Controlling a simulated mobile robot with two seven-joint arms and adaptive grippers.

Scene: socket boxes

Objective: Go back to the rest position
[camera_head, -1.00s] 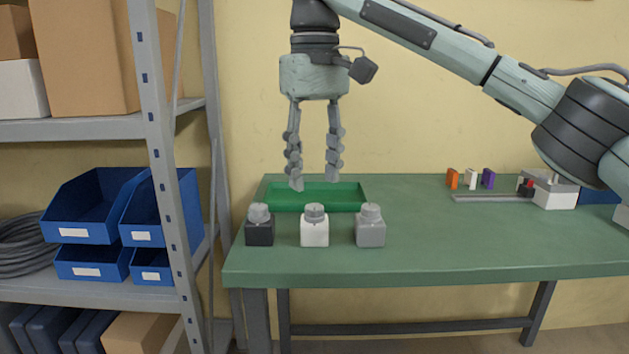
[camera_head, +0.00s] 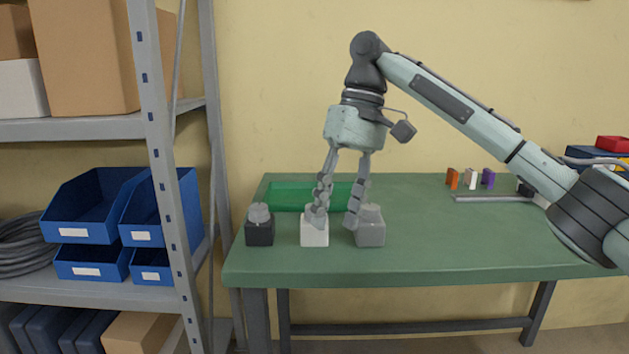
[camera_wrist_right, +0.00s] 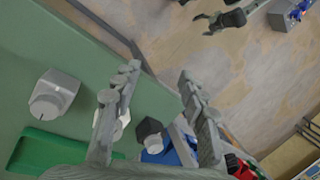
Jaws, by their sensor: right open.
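My right gripper (camera_head: 337,218) is open and empty, pointing down at the table's front left. In the head view its fingertips overlap the white socket box (camera_head: 314,235) and the grey socket box (camera_head: 371,235); contact cannot be told. The black socket box (camera_head: 259,233) stands to the left. Each box carries a round grey top. The right wrist view shows the open fingers (camera_wrist_right: 155,110), the grey box (camera_wrist_right: 55,92) and the black box (camera_wrist_right: 149,130). A small dark gripper (camera_wrist_right: 222,20), probably my left, is near that view's top; its jaw state is unclear.
A green tray (camera_head: 290,197) lies behind the boxes, partly hidden by the gripper. Orange, white and purple pieces (camera_head: 470,179) stand at the back right. A metal shelf (camera_head: 160,180) with blue bins (camera_head: 88,206) is left of the table. The table's front middle (camera_head: 450,240) is clear.

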